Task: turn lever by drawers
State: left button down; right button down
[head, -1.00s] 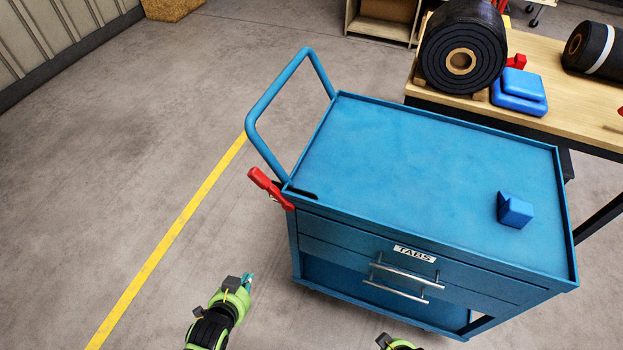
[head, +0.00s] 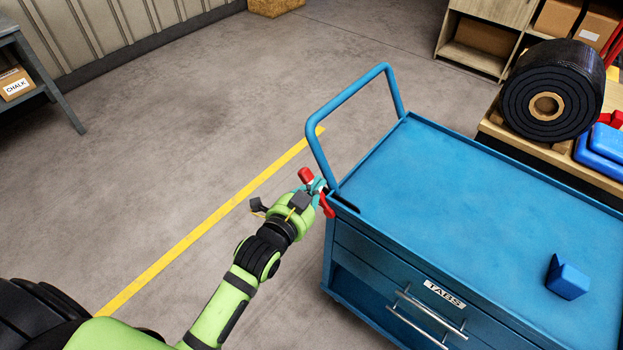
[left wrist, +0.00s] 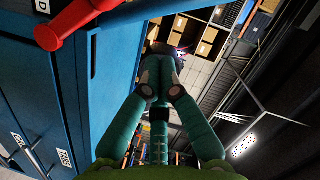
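The red lever (head: 327,206) is mounted at the near left corner of the blue drawer cart (head: 470,190). Its red grip end (head: 306,174) sticks out to the left past my left gripper, and its middle is hidden behind the fingers. My left gripper (head: 317,186) is at the lever in the head view. In the left wrist view, the teal fingers (left wrist: 160,68) come together at their tips with nothing visible between them. The red lever (left wrist: 75,22) there lies up and left of the fingers, apart from the tips. My right gripper is out of view.
The cart has a bent blue push handle (head: 345,100) just behind the lever, and drawers with metal pulls (head: 430,318). A blue block (head: 567,278) sits on top. A black belt roll (head: 548,90) stands on the bench behind. The floor to the left is clear.

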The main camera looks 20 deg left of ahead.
aim_at(309, 181)
pick_arm(q)
jog(key=w+f, duration=0.1)
jog(key=w+a, duration=0.1)
jog(key=w+f, duration=0.1)
jog(key=shift+w+a+f, duration=0.1)
jog(key=shift+a+f, duration=0.25)
jog(key=shift+w+a+f, duration=0.1)
jog(key=shift+a+f, duration=0.15)
jog(key=shift+a+p, duration=0.2)
jog(key=shift+p, duration=0.1)
jog(key=a+f+n, duration=0.1)
jog(key=w+a+f+n, duration=0.1)
jog(key=a+f+n+h, duration=0.1)
jog(key=a, duration=0.1)
jog(key=shift+w+f+g+b, duration=0.25)
jog(key=shift+g+b, duration=0.05)
jog(key=shift+g, duration=0.1)
